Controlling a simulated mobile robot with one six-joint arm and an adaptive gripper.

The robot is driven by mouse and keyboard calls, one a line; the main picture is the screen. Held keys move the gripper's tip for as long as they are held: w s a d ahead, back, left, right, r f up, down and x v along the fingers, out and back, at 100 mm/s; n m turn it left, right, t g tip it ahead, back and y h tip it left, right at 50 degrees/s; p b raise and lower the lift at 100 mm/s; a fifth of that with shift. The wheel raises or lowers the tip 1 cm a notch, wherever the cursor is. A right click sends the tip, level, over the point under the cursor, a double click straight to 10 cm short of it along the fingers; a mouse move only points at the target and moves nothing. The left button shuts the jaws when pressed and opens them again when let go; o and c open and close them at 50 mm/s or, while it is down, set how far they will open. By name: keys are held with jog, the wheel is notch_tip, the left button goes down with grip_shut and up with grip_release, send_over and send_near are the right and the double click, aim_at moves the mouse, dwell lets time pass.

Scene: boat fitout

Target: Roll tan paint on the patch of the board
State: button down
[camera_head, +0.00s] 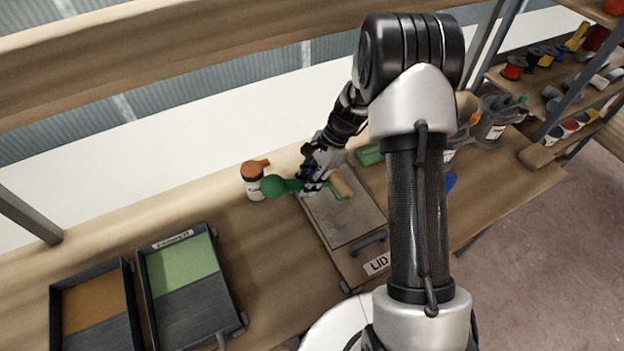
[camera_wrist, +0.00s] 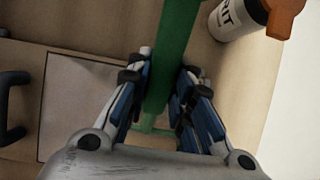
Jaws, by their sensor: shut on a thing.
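My gripper (camera_head: 318,176) is shut on the green handle of a paint roller (camera_head: 275,187). The handle also runs between the fingers in the wrist view (camera_wrist: 176,45). The roller's tan sleeve (camera_head: 341,187) is over the far part of the patch; I cannot tell whether it touches. The patch (camera_head: 343,218) is a plain grey-beige rectangle on the wooden board (camera_head: 350,267), which has a dark handle and a "LID" label. Part of the patch shows in the wrist view (camera_wrist: 85,95). A tray with tan-brown paint (camera_head: 92,303) lies at far left.
A tray with green paint (camera_head: 190,260) lies beside the tan one. A white bottle with an orange cap (camera_head: 253,180) stands close to the roller handle. A green item (camera_head: 369,155) lies behind the board. Shelves with supplies stand at right. Bench between trays and board is clear.

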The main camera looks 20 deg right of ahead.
aim_at(291, 190)
jog(key=shift+a, duration=0.1)
jog(key=shift+s+a, duration=0.2)
jog(key=shift+a, duration=0.55)
jog(key=shift+s+a, duration=0.15)
jog(key=shift+a, duration=0.6)
jog(key=shift+s+a, duration=0.2)
jog(key=shift+a, duration=0.55)
jog(key=shift+s+a+p, duration=0.15)
jog(key=shift+s+a, duration=0.1)
jog(key=shift+a, duration=0.95)
jog(key=shift+s+a+p, duration=0.15)
jog(key=shift+s+a, duration=0.05)
jog(key=shift+a, duration=0.95)
jog(key=shift+r+p, duration=0.75)
jog(key=shift+r, duration=0.15)
jog(key=shift+f, duration=0.1)
